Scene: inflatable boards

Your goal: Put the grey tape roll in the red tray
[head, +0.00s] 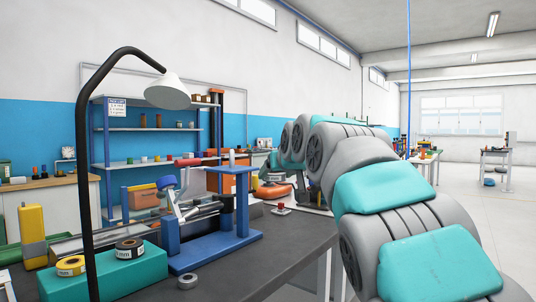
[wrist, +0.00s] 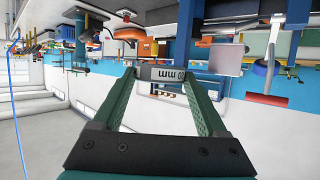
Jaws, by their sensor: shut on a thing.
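In the wrist view my gripper (wrist: 167,76) is shut on a grey tape roll (wrist: 162,74), held between the fingertips with printed lettering towards the camera. The roll is off any surface, in front of a white and blue wall. In the head view my arm hides the gripper and the held roll. Another greyish roll (head: 188,281) lies on the dark bench (head: 240,270). I cannot make out a red tray in either view.
A teal box (head: 105,277) carries a yellow roll (head: 71,266) and a dark roll (head: 130,250). A black lamp (head: 86,150) and a blue stand (head: 215,250) rise from the bench. An orange object (head: 272,190) lies beyond. Bare bench shows at the front right.

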